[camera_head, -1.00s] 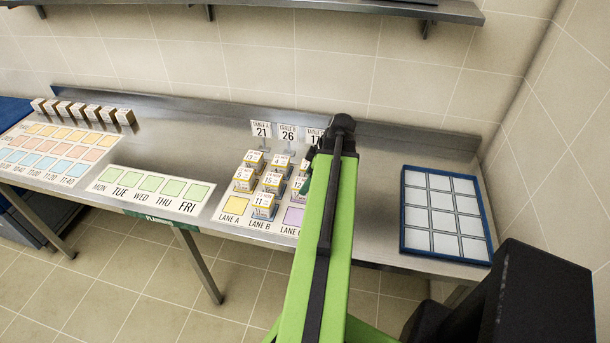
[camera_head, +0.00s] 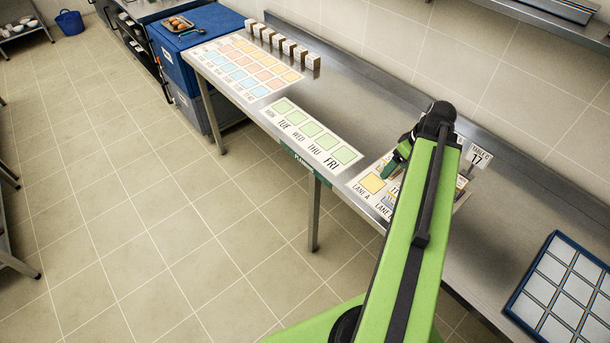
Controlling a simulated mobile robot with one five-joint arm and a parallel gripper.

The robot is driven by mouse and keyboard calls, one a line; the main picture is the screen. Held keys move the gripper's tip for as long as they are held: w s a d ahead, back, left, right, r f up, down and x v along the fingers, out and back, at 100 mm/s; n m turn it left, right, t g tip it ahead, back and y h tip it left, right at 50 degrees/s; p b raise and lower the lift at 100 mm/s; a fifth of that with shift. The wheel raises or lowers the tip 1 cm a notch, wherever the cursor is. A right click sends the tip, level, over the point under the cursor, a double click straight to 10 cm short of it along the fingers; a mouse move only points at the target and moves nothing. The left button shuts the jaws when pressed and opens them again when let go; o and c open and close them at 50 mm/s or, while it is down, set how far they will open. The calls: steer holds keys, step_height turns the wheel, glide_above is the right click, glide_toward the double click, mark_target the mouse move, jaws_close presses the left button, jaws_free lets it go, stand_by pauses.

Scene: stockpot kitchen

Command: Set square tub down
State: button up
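My green arm rises from the bottom and covers most of the lane card. My gripper (camera_head: 393,167) is at its far end, with a green finger visible beside the arm above the lane card (camera_head: 357,190). The arm hides the rest of the gripper, so I cannot tell whether it is open, shut or holding a tub. A small part of a numbered square tub (camera_head: 394,191) shows on the lane card, left of the arm. The yellow LANE A square (camera_head: 373,183) is bare. A sign (camera_head: 478,156) reading 17 stands behind the arm.
The green weekday card (camera_head: 313,134) and the coloured time grid (camera_head: 245,68) lie along the steel counter (camera_head: 345,105). Several small boxes (camera_head: 290,47) stand in a row at its back. A blue-rimmed grid tray (camera_head: 528,272) lies at the right. Open floor spreads left.

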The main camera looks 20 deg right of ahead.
steer(key=w+a, duration=0.3)
steer(key=a, duration=0.9)
steer(key=w+a+m+g+h, duration=0.1)
steer(key=w+a, duration=0.3)
steer(key=a, duration=0.8)
steer(key=w+a+m+g+h, duration=0.1)
steer(key=w+a, duration=0.2)
steer(key=a, duration=0.8)
steer(key=shift+w+a+f, duration=0.35)
steer(key=shift+a, duration=0.05)
steer(key=shift+s+f+b, duration=0.15)
steer(key=shift+f+b, duration=0.35)
